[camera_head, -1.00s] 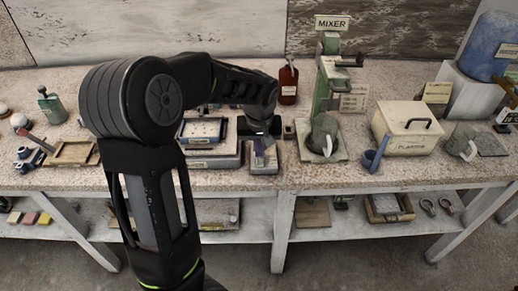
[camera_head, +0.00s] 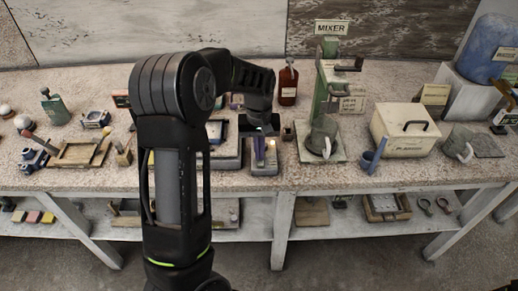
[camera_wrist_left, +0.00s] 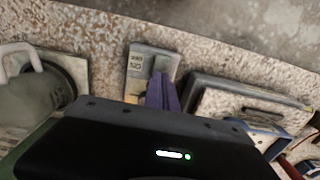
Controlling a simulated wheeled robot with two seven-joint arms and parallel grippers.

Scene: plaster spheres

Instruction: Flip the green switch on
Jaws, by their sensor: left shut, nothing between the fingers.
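A small grey box (camera_head: 268,168) stands near the table's front edge, just right of a grey scale-like device. It also shows in the wrist view, where the box (camera_wrist_left: 140,62) carries a pale label. A small bright yellowish spot shows at its upper right in the head view. My left gripper (camera_head: 259,158) points down over this box, its purple fingers shut and empty. In the wrist view the fingers (camera_wrist_left: 161,92) lie over the box's side. They hide part of it, and I cannot make out a green switch lever or whether the fingers touch it.
The grey device (camera_head: 228,163) stands close on the left. A green mixer (camera_head: 323,95) with a grey jug (camera_head: 323,137) stands close on the right. A brown bottle (camera_head: 288,84) is behind. A cream box (camera_head: 404,133) stands farther right.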

